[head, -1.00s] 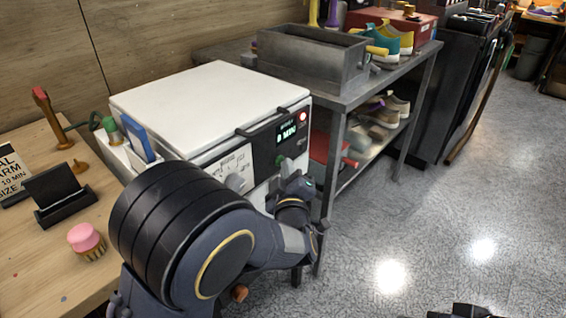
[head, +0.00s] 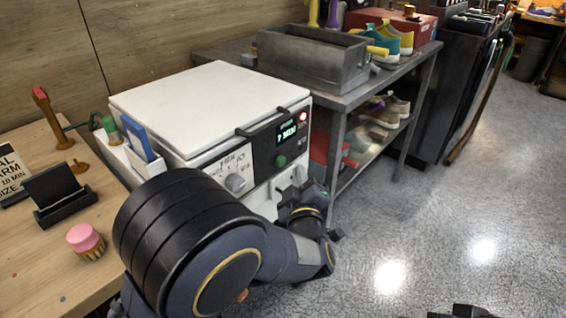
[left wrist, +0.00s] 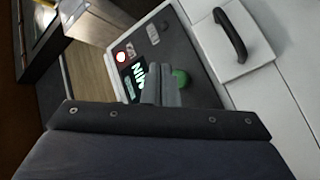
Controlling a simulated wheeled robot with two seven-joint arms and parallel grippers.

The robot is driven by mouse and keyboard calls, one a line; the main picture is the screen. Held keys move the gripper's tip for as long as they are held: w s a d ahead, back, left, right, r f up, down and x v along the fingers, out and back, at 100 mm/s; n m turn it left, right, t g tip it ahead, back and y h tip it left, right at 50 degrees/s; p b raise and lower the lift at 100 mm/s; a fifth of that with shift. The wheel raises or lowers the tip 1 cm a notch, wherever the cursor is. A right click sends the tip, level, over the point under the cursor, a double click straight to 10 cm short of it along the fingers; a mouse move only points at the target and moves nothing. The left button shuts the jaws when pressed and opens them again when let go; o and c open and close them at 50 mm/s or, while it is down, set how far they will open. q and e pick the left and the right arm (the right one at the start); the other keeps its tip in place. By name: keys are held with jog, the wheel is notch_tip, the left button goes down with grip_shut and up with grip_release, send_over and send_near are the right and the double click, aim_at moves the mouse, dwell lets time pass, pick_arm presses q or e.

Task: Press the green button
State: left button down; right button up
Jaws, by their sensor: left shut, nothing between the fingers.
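The green button (head: 281,160) is a small round knob on the dark front panel of the white machine (head: 215,100), below its green display (head: 287,132). In the head view it is uncovered, with my left gripper (head: 299,174) just below and right of it. In the left wrist view the green button (left wrist: 180,76) shows partly behind the shut fingers of my left gripper (left wrist: 163,75). Those fingers are empty and point at the panel; I cannot tell whether they touch it. A dark part at the bottom right edge of the head view may be my right gripper.
A metal shelf table (head: 345,97) with shoes and a metal bin (head: 312,58) stands to the right.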

pick_arm(q)
jog(key=shift+s+d, duration=0.5)
jog(key=shift+d, duration=0.15)
jog(key=shift+s+d, duration=0.45)
jog(key=shift+d, duration=0.2)
